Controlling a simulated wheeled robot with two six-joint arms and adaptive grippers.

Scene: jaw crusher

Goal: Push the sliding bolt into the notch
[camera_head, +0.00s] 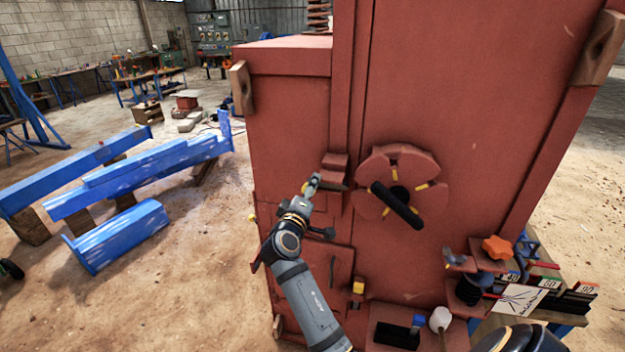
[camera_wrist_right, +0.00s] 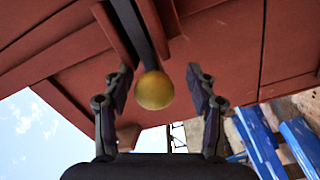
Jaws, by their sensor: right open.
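In the head view a dark sliding bolt (camera_head: 331,178) lies between red guide blocks on the crusher's front. A red notched disc (camera_head: 418,207) with yellow marks and a black handle is just right of it. I cannot tell whether the bolt's tip is in a notch. My right gripper (camera_head: 313,185) is at the bolt's left end. In the right wrist view the bolt (camera_wrist_right: 133,27) runs between red guides and ends in a yellow ball knob (camera_wrist_right: 154,90). My right gripper (camera_wrist_right: 160,88) is open, its fingers on either side of the knob, with gaps. My left gripper is out of view.
The red crusher body (camera_head: 455,90) fills the centre and right. Small ledges below the disc hold an orange star knob (camera_head: 497,247) and a white-headed tool (camera_head: 440,320). Blue beams (camera_head: 140,175) lie on the ground at left. Open ground lies left of the crusher.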

